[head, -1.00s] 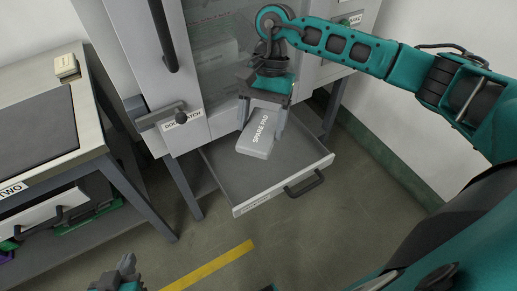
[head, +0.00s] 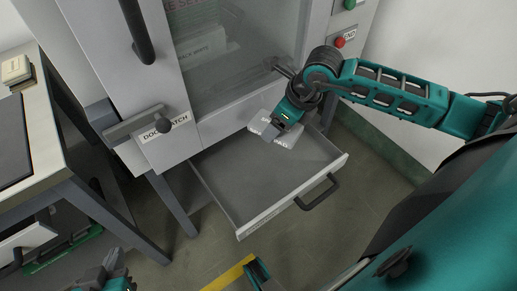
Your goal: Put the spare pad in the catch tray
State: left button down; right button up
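The spare pad (head: 257,122) is a pale grey block with dark lettering at the back right of the catch tray (head: 225,186), a grey pull-out tray under the cabinet. My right gripper (head: 270,133) is in front of the pad and hides its middle. The pad looks to lie in the tray, but I cannot tell whether the gripper touches it. The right fingers are foreshortened, so their opening is unclear. My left gripper (head: 108,265) is low at the left edge of the floor area, away from the tray and pad. Its finger gap is unclear.
A bench (head: 45,165) stands at the left. The tray's front handle (head: 318,193) juts over open floor with a yellow stripe.

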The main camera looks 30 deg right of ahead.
jog(key=b, duration=0.3)
send_near(258, 157)
jog(key=f, duration=0.1)
jog(key=s+f, duration=0.1)
jog(key=f, duration=0.1)
jog(key=d+f, duration=0.1)
jog(key=shift+s+f, duration=0.15)
jog(key=shift+s, duration=0.05)
jog(key=w, duration=0.1)
jog(key=w+a+b, duration=0.1)
jog(key=w+a, duration=0.1)
jog(key=shift+w+f, duration=0.3)
jog(key=shift+f, duration=0.05)
jog(key=shift+f+b, duration=0.25)
jog(key=shift+b, duration=0.1)
jog(key=o, duration=1)
